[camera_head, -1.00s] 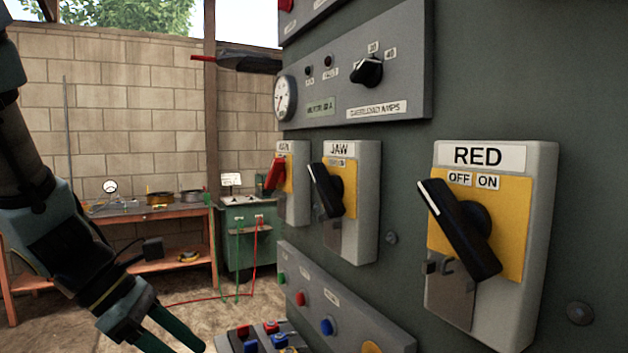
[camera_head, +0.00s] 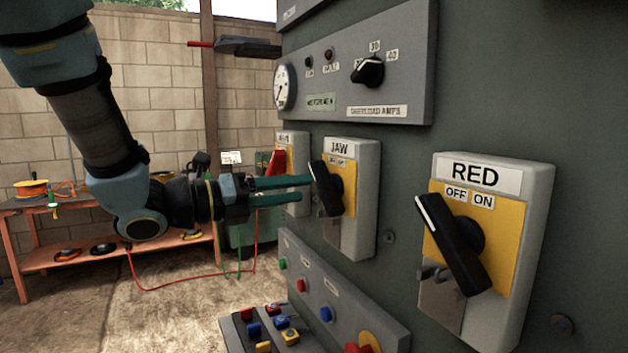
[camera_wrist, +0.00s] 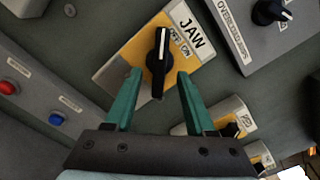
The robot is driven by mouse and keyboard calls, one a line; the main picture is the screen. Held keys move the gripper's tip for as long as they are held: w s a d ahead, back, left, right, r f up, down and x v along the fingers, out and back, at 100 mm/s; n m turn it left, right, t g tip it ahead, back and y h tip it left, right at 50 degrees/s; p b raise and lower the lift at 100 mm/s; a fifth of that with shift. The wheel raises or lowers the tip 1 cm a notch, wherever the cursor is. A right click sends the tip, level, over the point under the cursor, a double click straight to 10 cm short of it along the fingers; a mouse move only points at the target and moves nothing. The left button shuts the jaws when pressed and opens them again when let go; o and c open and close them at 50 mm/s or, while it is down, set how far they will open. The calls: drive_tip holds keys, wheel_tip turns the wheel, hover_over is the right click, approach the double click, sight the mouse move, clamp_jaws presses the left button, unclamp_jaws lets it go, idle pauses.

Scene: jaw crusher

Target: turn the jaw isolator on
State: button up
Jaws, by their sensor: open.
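The jaw isolator (camera_head: 361,203) is a grey box with a yellow plate and a JAW label on the green panel. Its black handle (camera_head: 326,188) leans up and left, toward the OFF side, in the head view. In the wrist view the handle (camera_wrist: 158,62) stands between the fingers, nearer the label than the tips, with the ON label to its right. My gripper (camera_head: 311,188) has green fingers and is open, its tips close to the handle. In the wrist view the gripper (camera_wrist: 160,76) has a gap on both sides of the handle; contact cannot be told.
The RED isolator (camera_head: 508,260) is to the right, its black handle also leaning left. Another isolator with a red handle (camera_head: 277,164) is behind my gripper. A button panel (camera_head: 350,325) juts out below. An overload amps panel (camera_head: 415,75) is above.

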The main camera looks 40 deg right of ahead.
sight(318, 186)
drive_tip(key=shift+s+d+p, duration=0.15)
drive_tip(key=shift+d+p, duration=0.1)
drive_tip(key=shift+d, duration=0.85)
drive_tip(key=shift+s+d+p, duration=0.15)
drive_tip(key=shift+d+p, duration=0.1)
drive_tip(key=shift+d, duration=0.85)
clamp_jaws()
